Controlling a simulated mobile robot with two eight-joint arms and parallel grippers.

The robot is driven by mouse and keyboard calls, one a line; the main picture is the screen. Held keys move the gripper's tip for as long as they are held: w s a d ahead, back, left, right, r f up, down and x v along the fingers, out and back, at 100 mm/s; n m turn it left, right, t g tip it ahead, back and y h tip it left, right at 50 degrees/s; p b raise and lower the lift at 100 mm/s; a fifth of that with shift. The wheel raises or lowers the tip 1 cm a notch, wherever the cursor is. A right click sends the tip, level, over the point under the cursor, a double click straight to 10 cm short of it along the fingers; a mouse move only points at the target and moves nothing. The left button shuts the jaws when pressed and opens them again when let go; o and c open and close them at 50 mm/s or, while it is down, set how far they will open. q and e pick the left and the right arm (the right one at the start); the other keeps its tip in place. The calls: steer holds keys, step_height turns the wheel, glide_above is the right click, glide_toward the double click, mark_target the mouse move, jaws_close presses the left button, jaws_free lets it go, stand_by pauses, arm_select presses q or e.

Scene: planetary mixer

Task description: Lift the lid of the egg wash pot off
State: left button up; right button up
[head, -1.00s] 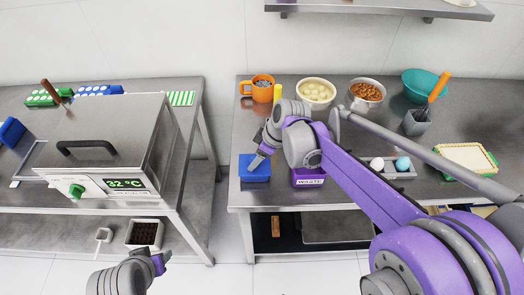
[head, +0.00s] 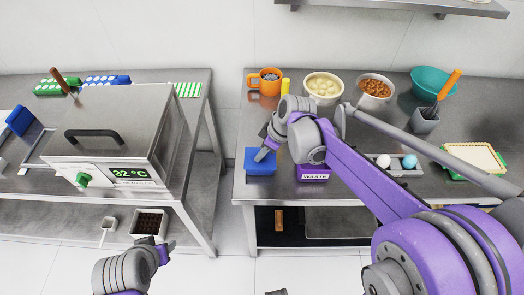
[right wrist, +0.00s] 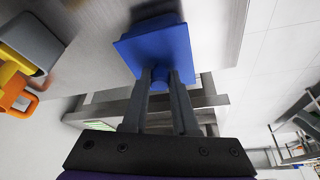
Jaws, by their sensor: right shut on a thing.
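The egg wash pot is blue, near the front left corner of the right-hand table. Its square blue lid (head: 260,163) shows in the head view below my right gripper (head: 263,155). In the right wrist view the lid (right wrist: 154,49) fills the upper middle, and the pot body (right wrist: 150,21) shows just beyond it. My right gripper (right wrist: 163,76) is shut on the small round knob of the lid. I see no clear gap between lid and pot. My left gripper (head: 168,247) is low at the lower left, away from the pot; its jaws are too small to judge.
A purple waste bin (head: 313,173) stands just right of the pot. An orange mug (head: 265,84), a yellow item (head: 286,86) and bowls (head: 324,88) stand behind. A warming box (head: 115,135) is on the left table, across a gap.

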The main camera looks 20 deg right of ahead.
jaws_close()
arm_select(q)
steer(key=shift+r, duration=0.15)
arm_select(e)
steer(key=shift+r, duration=0.2)
arm_select(q)
steer(key=shift+w+r+p, duration=0.35)
steer(key=shift+r+p, duration=0.35)
steer(key=shift+r, duration=0.1)
arm_select(e)
steer(key=shift+r, duration=1)
steer(key=shift+r+p, duration=0.35)
steer(key=shift+r, duration=0.25)
steer(key=shift+r+p, duration=0.75)
steer(key=shift+r, duration=0.75)
arm_select(q)
steer(key=r, duration=0.1)
steer(key=w+r, duration=0.1)
steer(key=r, duration=0.1)
steer(key=shift+w, duration=0.15)
arm_select(e)
steer(key=shift+f, duration=0.1)
